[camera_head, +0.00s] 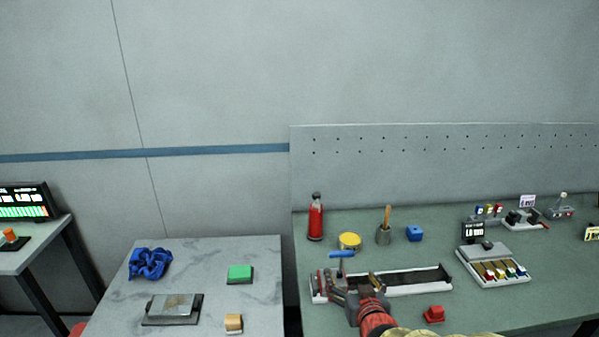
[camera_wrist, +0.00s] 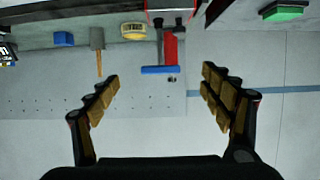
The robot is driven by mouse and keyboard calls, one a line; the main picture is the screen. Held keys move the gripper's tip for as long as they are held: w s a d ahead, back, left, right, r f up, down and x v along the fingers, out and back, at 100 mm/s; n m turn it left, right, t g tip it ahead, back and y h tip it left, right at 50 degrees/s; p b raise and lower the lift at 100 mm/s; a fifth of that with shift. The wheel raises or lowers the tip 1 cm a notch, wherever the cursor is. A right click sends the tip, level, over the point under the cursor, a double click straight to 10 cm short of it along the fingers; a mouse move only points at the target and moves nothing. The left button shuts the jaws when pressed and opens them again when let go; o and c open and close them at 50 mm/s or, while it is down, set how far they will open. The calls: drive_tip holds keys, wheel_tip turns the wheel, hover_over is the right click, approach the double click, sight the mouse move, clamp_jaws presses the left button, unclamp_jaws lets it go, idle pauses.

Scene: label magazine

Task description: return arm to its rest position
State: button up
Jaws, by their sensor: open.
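My gripper (camera_head: 350,277) is open over the front left part of the green bench, in front of a long white tray with a dark inside (camera_head: 425,289). In the wrist view my gripper (camera_wrist: 160,78) has its fingers spread wide with nothing between the pads. A blue bar (camera_head: 342,254) shows just behind my gripper.
A red block (camera_head: 433,314) is close right of my arm. A pegboard (camera_head: 440,175) backs the bench. A grey table (camera_head: 215,265) stands left.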

drive_tip(key=s+f+g, duration=0.6)
drive_tip(key=s+g, duration=0.1)
drive_tip(key=s, duration=0.7)
drive_tip(key=s+r+g, duration=0.1)
drive_tip(key=s+r, duration=1.4)
drive_tip(key=shift+r, duration=0.35)
